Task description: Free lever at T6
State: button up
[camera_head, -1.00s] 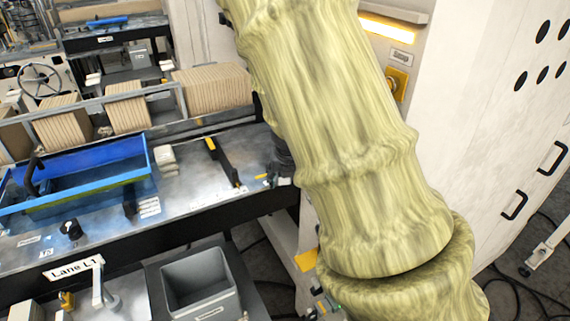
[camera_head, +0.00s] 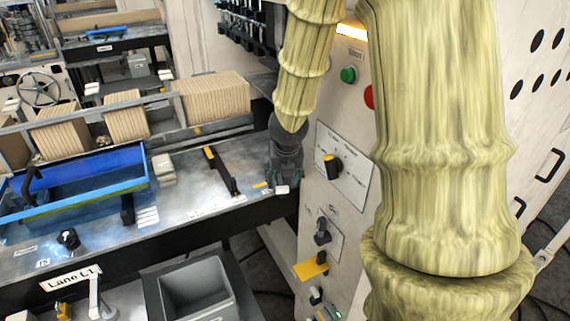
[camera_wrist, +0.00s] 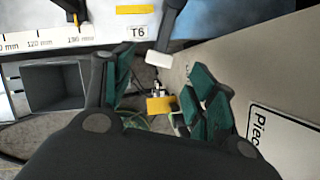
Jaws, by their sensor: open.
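The T6 label (camera_wrist: 136,32) is on the bench's front edge in the wrist view, below a yellow sticker (camera_wrist: 134,10). Just right of it a dark lever (camera_wrist: 170,27) ends in a pale block (camera_wrist: 158,58). My gripper (camera_wrist: 160,85) is open, its green-padded fingers on either side of the lever's pale end in the picture; I see no contact. In the head view my gripper (camera_head: 285,165) points down at the bench's right end, beside the panel, and hides most of the lever. A pale block (camera_head: 282,190) shows at its tip.
The control cabinet (camera_head: 345,215) with knobs and buttons stands close on the right. A yellow-and-black handle (camera_head: 221,170) and a blue tray (camera_head: 85,183) lie left on the bench. A grey bin (camera_head: 196,292) stands below; the wrist view shows a yellow piece (camera_wrist: 160,105) beneath the lever.

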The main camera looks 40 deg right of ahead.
jog(key=v, duration=0.6)
dwell(0.5)
dwell(0.6)
